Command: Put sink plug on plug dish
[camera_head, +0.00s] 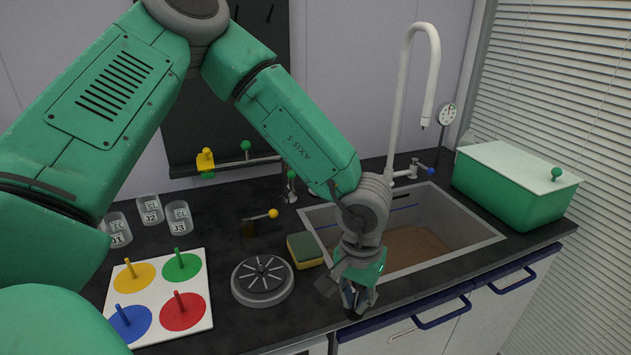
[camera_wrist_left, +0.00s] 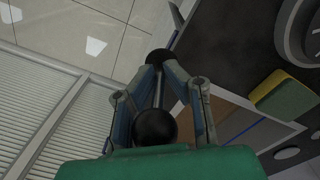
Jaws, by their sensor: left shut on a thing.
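My left gripper (camera_head: 354,302) hangs over the counter's front edge, just in front of the sink. Its fingers are shut on a small dark thing, which I take to be the sink plug (camera_wrist_left: 158,57); it shows at the fingertips in the left wrist view, and the fingers hide most of it. The round grey dish with radial slots, which looks like the plug dish (camera_head: 262,281), lies on the counter left of the gripper, apart from it. Part of it shows at the top right of the left wrist view (camera_wrist_left: 288,28). My right gripper is not in view.
A yellow-green sponge (camera_head: 304,251) lies between the dish and the sink (camera_head: 485,238). A white board with coloured discs (camera_head: 146,312) is left of the dish. Several glass jars (camera_head: 149,210) stand behind it. A white faucet (camera_head: 401,110) and a green box (camera_head: 510,190) stand at the right.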

